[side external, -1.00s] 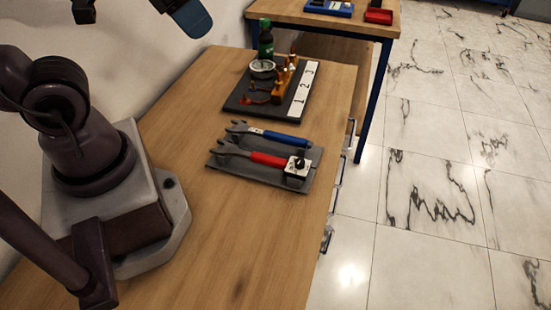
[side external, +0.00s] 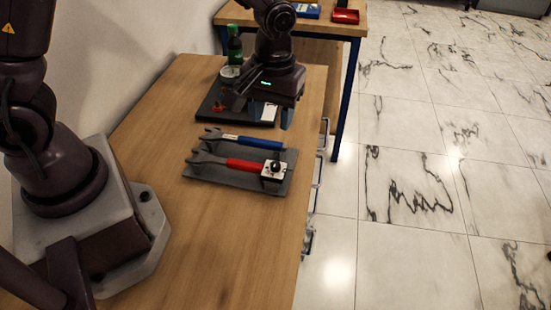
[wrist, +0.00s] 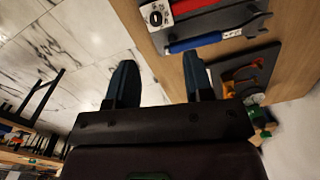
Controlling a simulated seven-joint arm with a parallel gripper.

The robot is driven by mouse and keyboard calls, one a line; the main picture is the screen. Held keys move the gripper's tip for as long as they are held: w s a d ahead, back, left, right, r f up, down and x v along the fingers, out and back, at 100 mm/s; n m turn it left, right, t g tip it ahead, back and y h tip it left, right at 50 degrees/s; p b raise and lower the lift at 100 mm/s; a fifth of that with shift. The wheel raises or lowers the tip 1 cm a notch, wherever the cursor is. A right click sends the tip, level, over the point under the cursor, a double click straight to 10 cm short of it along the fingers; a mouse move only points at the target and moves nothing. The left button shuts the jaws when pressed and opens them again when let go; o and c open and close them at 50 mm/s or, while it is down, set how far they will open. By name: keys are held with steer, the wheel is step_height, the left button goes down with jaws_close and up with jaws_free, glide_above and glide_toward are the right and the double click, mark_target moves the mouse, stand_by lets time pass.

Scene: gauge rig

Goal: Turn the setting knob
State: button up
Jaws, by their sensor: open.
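The setting knob (side external: 273,167) is a small black dial on a white-topped block (side external: 274,180), at the right end of a grey tool mat (side external: 215,176). In the wrist view the knob (wrist: 156,17) shows near the top, with a light pointer mark whose setting I cannot read. My gripper (side external: 263,106) is open and empty, above and beyond the knob, over the near part of the dark board. Its fingertips (wrist: 160,62) are well apart in the wrist view, and the knob lies beyond them, untouched.
A red-handled wrench (side external: 245,166) and a blue-handled wrench (side external: 260,143) lie beside the knob. Behind stand a dark board (side external: 208,108), partly hidden by my gripper, and a green bottle (side external: 235,45). The wooden table (side external: 180,230) is clear in front.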

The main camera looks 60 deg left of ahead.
mark_target(276, 164)
steer(key=shift+n, duration=0.8)
steer(key=f, duration=1.2)
steer(key=shift+w+f, duration=0.25)
steer(key=shift+w, duration=0.15)
jaws_close()
